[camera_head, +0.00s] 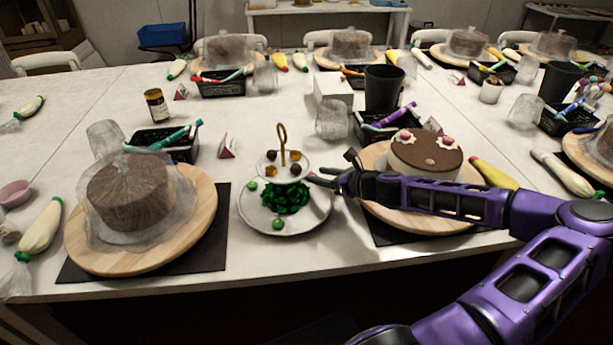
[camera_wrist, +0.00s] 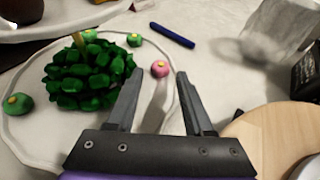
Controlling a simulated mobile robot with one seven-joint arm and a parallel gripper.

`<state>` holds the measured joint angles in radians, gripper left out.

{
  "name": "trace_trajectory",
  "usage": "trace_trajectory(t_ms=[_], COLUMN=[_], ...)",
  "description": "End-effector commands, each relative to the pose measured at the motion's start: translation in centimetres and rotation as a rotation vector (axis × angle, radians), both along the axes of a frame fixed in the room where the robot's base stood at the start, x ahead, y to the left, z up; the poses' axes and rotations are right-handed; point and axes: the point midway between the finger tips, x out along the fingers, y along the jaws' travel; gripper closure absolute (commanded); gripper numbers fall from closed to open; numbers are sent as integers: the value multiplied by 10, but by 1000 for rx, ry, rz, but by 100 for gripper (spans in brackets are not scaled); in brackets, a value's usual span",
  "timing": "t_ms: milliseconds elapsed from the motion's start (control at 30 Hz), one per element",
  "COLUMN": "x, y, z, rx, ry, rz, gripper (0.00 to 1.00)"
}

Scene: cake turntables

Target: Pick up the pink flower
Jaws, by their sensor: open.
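A small round pink flower (camera_wrist: 160,68) with a pale centre lies at the edge of the lower plate (camera_wrist: 28,138) in the wrist view. My gripper (camera_wrist: 160,76) is open and empty, and the flower shows between its fingertips, slightly beyond them. I see no contact. In the head view my gripper (camera_head: 333,174) is just right of the two-tier stand (camera_head: 283,225), reaching in front of the chocolate-topped cake (camera_head: 425,157). Two pinkish decorations sit on that cake. The flower beside the stand is hard to make out in the head view.
A heap of green pieces (camera_wrist: 88,78) fills the lower plate, with several green flowers around it. A blue stick (camera_wrist: 172,35) lies beyond. The cake's wooden turntable (camera_wrist: 268,135) is close on the gripper's right. A wrapped cake (camera_head: 131,192) stands left of the stand.

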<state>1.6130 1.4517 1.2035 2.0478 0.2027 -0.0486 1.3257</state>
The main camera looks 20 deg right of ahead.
Motion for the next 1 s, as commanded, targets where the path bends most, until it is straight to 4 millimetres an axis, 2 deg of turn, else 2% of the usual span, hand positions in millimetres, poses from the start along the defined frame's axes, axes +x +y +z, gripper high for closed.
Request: trace_trajectory(t_ms=[200, 300, 567, 867, 1000], x=[30, 38, 40, 40, 40], y=[11, 14, 14, 14, 14], z=[-14, -17, -18, -18, -18], rx=[-1, -1, -1, -1, -1], ry=[0, 1, 1, 1, 1], rz=[3, 2, 1, 1, 1], gripper=[48, 48, 48, 100, 100])
